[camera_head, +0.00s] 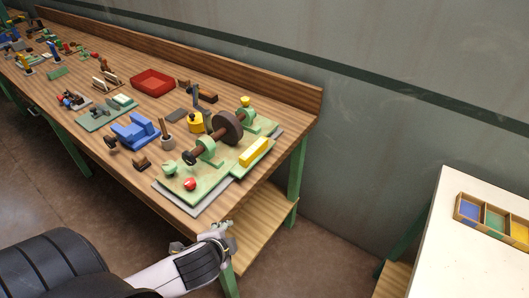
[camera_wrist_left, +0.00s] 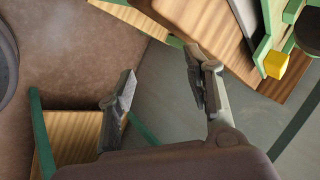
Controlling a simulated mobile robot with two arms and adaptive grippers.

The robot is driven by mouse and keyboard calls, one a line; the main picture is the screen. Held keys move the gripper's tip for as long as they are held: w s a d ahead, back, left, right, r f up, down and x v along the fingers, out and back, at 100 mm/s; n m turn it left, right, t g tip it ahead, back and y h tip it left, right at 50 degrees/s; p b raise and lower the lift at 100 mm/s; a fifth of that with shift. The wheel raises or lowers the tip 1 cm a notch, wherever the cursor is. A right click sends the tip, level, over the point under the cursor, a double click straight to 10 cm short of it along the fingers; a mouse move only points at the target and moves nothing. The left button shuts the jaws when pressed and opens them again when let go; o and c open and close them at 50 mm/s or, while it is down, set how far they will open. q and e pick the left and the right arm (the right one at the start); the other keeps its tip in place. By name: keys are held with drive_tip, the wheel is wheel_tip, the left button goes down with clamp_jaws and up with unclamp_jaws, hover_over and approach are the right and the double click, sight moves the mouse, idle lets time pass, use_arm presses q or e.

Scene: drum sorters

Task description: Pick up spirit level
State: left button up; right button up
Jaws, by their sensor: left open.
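A long yellow bar (camera_head: 256,152), which looks like the spirit level, lies on the right part of the green and grey board at the near end of the workbench. A yellow block end (camera_wrist_left: 275,65) at the upper right of the left wrist view may be the same bar; I cannot tell for sure. My left gripper (camera_head: 229,230) is just off the bench's front corner, apart from the bar. In the left wrist view its two fingers (camera_wrist_left: 160,78) are spread with nothing between them. My right gripper is not in view.
A green machine with a dark wheel (camera_head: 228,128) stands beside the bar, with a red knob (camera_head: 190,184) in front. A blue vise (camera_head: 133,131), a red tray (camera_head: 152,83) and several tools fill the bench. A white table (camera_head: 450,245) stands right, across a floor gap.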

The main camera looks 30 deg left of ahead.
use_arm(q)
drive_tip(key=w+a+r+m+t, duration=0.1)
drive_tip(key=w+r+m, duration=0.1)
drive_tip(key=m, duration=0.2)
drive_tip(key=w+a+r+m+t, duration=0.2)
drive_tip(key=w+m, duration=0.1)
drive_tip(key=m, duration=0.1)
drive_tip(key=w+a+r+m+t, duration=0.2)
drive_tip(key=r+m, duration=0.1)
drive_tip(key=shift+w+a+r+m, duration=0.1)
drive_tip(key=shift+w+a+m, duration=0.1)
drive_tip(key=shift+m, duration=0.2)
drive_tip(key=w+a+r+m+t+h, duration=0.1)
drive_tip(key=w+a+r+m+h, duration=0.3)
drive_tip(key=m, duration=0.9)
drive_tip(key=m+p, duration=0.1)
drive_tip(key=m, duration=0.1)
approach(253, 148)
drive_tip(key=x, duration=0.3)
drive_tip(key=shift+a, duration=0.1)
drive_tip(key=shift+w+f, duration=0.3)
drive_tip(key=shift+w, duration=0.05)
drive_tip(key=p+x, duration=0.1)
drive_tip(key=x, duration=0.1)
drive_tip(key=p+x, duration=0.1)
drive_tip(key=x, duration=0.1)
drive_tip(key=shift+w+r, duration=0.15)
drive_tip(key=shift+w, duration=0.15)
drive_tip(key=shift+w+f, duration=0.25)
drive_tip(key=shift+w, duration=0.1)
